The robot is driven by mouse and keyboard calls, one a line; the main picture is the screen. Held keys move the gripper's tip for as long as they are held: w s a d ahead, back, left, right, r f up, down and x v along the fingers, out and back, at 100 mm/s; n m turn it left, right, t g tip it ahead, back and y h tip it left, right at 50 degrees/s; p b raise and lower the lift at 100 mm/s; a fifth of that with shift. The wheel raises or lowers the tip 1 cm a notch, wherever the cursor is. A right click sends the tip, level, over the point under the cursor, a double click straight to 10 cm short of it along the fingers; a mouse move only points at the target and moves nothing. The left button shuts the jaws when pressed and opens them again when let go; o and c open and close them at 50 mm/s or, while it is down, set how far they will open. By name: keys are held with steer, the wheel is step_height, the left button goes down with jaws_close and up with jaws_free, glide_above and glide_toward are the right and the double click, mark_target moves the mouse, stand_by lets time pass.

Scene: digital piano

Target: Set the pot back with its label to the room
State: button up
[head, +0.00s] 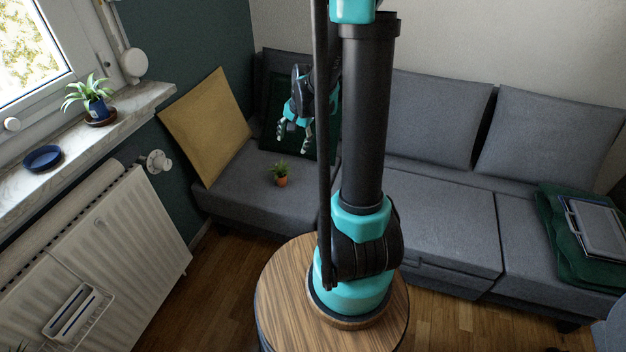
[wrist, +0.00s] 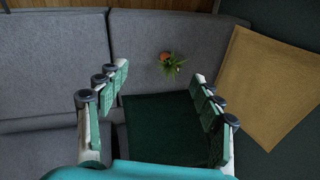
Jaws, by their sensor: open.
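A small terracotta pot (head: 281,181) with a spiky green plant stands on the left sofa seat; no label can be made out on it. It also shows in the wrist view (wrist: 164,56), beyond my fingertips. A blue pot (head: 97,107) with a striped leafy plant stands in a brown saucer (head: 101,121) on the windowsill; a small pale mark shows on its side. An empty blue saucer (head: 43,158) lies nearer on the sill. My gripper (head: 294,140) is open and empty above the sofa, fingers pointing down. Both fingers also show in the wrist view (wrist: 160,76).
The marble windowsill (head: 70,165) runs above a white radiator (head: 115,240). A yellow cushion (head: 206,125) and a dark green cushion (head: 270,110) lean behind the terracotta pot. A folded green cloth (head: 560,245) bearing a grey case lies on the right seat.

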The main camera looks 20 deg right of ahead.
steer(key=s+n+t+h, duration=0.1)
steer(key=s+n, duration=0.7)
steer(key=s, duration=1.1)
steer(key=shift+s+d+r+n+h, duration=0.2)
steer(key=shift+r+n+h, duration=0.1)
steer(key=shift+r, duration=0.15)
steer(key=shift+o, duration=0.4)
steer(key=shift+s+f, duration=0.1)
steer(key=shift+s, duration=0.15)
steer(key=n+g+h, duration=0.1)
steer(key=n+g, duration=0.2)
steer(key=n, duration=2.2)
glide_above(281, 176)
steer(key=f, duration=3.1)
steer(key=shift+s+a, duration=0.1)
steer(key=shift+a, duration=0.3)
steer(key=shift+d+f, duration=0.25)
steer(key=shift+f, duration=1.25)
steer(key=shift+d+f, duration=0.2)
steer(key=shift+f, duration=1.3)
steer(key=shift+c, duration=0.3)
steer(key=shift+r, duration=0.1)
jaws_close()
